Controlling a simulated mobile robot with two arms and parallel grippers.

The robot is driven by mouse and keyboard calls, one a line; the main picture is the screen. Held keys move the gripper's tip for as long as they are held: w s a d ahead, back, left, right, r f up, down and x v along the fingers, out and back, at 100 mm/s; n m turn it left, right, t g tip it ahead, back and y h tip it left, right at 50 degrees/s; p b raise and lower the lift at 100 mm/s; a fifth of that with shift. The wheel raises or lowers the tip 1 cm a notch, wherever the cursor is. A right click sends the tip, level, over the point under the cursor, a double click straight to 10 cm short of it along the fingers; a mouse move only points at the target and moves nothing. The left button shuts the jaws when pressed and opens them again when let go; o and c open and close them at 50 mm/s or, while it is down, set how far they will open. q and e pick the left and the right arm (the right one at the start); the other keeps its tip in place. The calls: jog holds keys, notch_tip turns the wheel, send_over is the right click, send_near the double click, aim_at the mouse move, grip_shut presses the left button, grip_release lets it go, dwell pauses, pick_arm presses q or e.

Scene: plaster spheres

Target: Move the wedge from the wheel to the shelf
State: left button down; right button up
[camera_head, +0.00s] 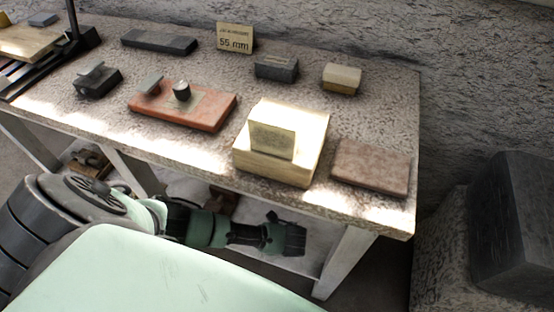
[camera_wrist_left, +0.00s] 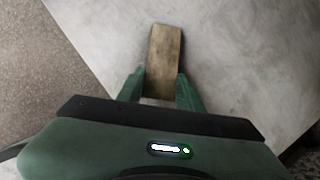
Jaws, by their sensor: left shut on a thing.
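The wedge (camera_wrist_left: 164,55) is a narrow, worn, tan-brown block in the left wrist view. My left gripper (camera_wrist_left: 161,85) is shut on it, one green finger on each side, and its far end sticks out past the fingertips. In the head view my left gripper (camera_head: 288,236) is low, under the worktable's front edge; the wedge cannot be made out there. The pale shelf (camera_wrist_left: 235,45) lies beneath the wedge in the wrist view; I cannot tell whether they touch. I cannot make out the wheel. My right gripper is not in view.
The worktable (camera_head: 388,207) stands above the gripper, with a pale leg (camera_head: 345,262) to its right. On top are a cream block (camera_head: 283,170), a reddish slab (camera_head: 372,168) and a red-brown base (camera_head: 205,112). A dark block (camera_head: 515,230) stands at right. The shelf around the wedge looks clear.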

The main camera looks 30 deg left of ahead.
pick_arm(q)
jog(key=shift+f, duration=0.15)
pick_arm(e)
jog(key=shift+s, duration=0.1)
pick_arm(q)
jog(key=c, duration=0.9)
grip_release()
jog(key=shift+o, duration=0.2)
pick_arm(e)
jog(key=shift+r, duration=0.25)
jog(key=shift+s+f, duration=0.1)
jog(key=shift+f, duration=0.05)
